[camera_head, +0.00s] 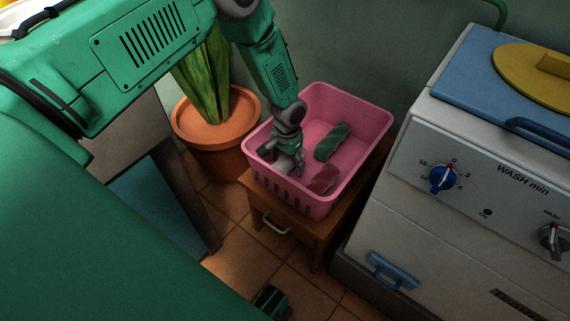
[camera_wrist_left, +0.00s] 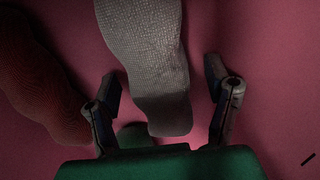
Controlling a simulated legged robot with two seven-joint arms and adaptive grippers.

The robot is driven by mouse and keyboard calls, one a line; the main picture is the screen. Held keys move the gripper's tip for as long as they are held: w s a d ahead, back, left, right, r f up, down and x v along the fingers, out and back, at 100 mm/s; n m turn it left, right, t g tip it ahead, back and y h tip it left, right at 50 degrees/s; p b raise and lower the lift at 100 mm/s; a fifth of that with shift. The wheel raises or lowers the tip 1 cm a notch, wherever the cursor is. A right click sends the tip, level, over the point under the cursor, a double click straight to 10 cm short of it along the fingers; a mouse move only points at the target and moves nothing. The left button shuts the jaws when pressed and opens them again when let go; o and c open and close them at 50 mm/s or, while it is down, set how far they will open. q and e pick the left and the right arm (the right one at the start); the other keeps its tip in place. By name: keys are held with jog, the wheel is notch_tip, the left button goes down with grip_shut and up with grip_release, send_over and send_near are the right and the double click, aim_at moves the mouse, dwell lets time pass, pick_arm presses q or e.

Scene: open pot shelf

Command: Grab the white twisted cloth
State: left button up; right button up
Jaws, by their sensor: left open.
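The white twisted cloth (camera_wrist_left: 150,62) lies on the pink floor of the basket, and its near end sits between the two fingers of my left gripper in the left wrist view. My left gripper (camera_wrist_left: 168,100) is open, with one finger on each side of the cloth and gaps to both. In the head view my left gripper (camera_head: 287,158) reaches down inside the pink basket (camera_head: 352,98). The white cloth (camera_head: 285,163) shows only partly there, beneath the fingers. A green gripper part (camera_head: 271,300) shows low in the head view; its jaws are unclear.
A green cloth (camera_head: 332,142) and a red cloth (camera_head: 323,180) lie in the basket beside the white one. The basket stands on a small wooden stand (camera_head: 283,217). A potted plant (camera_head: 216,125) is left, a washing machine (camera_head: 470,165) right.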

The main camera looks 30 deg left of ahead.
pick_arm(q)
jog(key=c, duration=1.4)
jog(key=shift+r, duration=0.15)
